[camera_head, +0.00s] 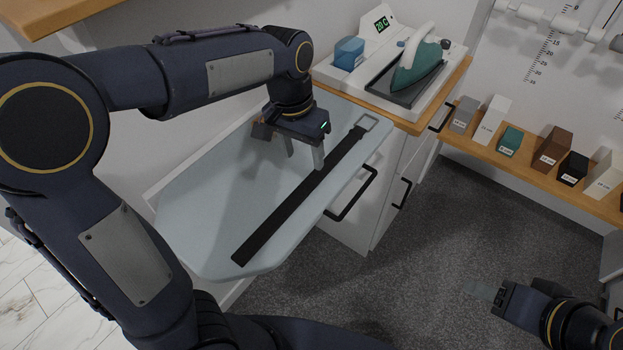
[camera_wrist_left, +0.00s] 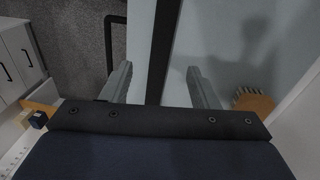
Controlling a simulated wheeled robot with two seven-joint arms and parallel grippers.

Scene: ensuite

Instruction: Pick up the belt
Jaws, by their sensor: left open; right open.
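A long dark belt (camera_head: 295,201) with a silver square buckle (camera_head: 368,121) lies flat and diagonal on the pale blue ironing board (camera_head: 197,213). The buckle end is at the far right of the board. My left gripper (camera_head: 304,160) is open and points down over the board, close to the belt's middle. In the left wrist view the belt (camera_wrist_left: 161,48) runs between the two open fingers (camera_wrist_left: 157,88). I cannot tell the exact height of the fingertips above it. My right gripper (camera_head: 482,291) is at the lower right, over the floor, away from the board.
A teal iron (camera_head: 417,65) stands on a dark plate on the counter behind the board, beside a blue box (camera_head: 348,53). A wooden shelf (camera_head: 484,158) with several labelled blocks is on the right. Cabinets with black handles (camera_head: 352,196) stand beside the board. The grey carpet (camera_head: 437,232) is clear.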

